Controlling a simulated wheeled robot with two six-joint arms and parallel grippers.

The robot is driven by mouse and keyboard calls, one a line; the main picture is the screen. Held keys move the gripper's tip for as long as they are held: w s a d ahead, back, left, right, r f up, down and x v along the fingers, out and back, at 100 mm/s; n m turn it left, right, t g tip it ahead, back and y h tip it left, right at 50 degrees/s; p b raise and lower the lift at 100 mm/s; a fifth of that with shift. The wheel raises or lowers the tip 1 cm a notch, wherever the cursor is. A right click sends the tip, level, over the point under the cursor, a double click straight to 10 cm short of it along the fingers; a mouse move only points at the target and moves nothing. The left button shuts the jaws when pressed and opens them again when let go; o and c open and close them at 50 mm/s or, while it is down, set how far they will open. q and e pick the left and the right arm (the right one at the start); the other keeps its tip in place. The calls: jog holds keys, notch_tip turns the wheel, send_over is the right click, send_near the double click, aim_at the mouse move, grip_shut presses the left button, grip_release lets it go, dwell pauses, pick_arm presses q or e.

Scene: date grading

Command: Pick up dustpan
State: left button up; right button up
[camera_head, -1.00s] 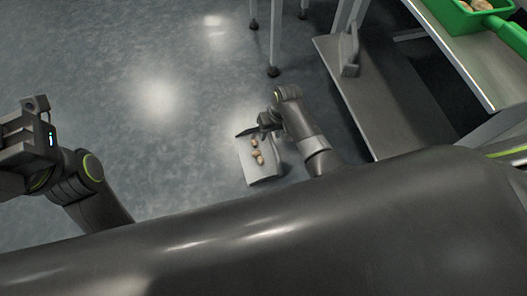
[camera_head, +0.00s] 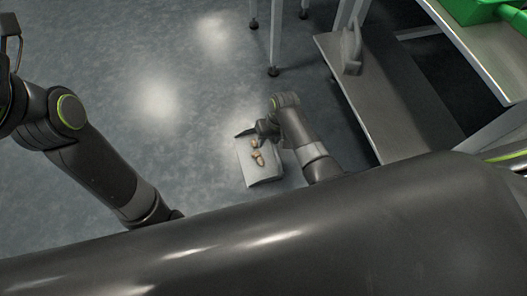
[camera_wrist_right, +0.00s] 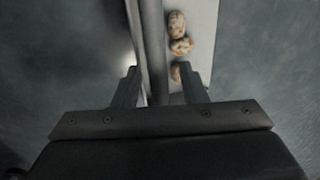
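The grey dustpan (camera_head: 262,177) lies low, apparently on the floor, with a few brownish dates (camera_head: 257,157) on it. My right gripper (camera_head: 258,129) is at the far edge of the pan and partly hides it. In the right wrist view, the fingers (camera_wrist_right: 160,84) are apart, with an upright grey wall of the dustpan (camera_wrist_right: 153,45) between them and a visible gap. Dates (camera_wrist_right: 179,35) lie beside that wall. My left gripper (camera_head: 11,42) is at the upper left, cut by the picture edge; its opening is unclear.
A low grey shelf (camera_head: 385,105) runs on the right, with a grey upright object (camera_head: 351,52) on it. A table with a green crate (camera_head: 470,10) is at the upper right. Table legs (camera_head: 275,35) stand at the back. The floor (camera_head: 150,60) at left is clear.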

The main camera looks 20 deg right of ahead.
grip_shut()
dwell(1.4)
